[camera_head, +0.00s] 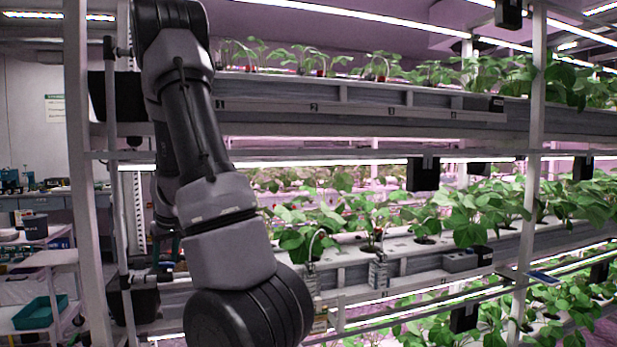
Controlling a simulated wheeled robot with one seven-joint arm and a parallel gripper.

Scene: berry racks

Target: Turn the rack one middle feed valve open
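A berry rack with stacked tiers fills the middle and right. Its middle tier is a grey trough (410,262) with leafy plants growing from it. My arm hangs in front of the rack's left part and hides the near end of the middle tier. My gripper is not in view; the arm leaves the picture at the bottom edge.
White uprights (534,150) stand at right and at left (85,180). An upper trough (300,88) carries small number labels. Dark boxes (423,174) hang under the tiers. At left are a shelf cart with a teal tray (40,312) and a dark cup (35,227).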

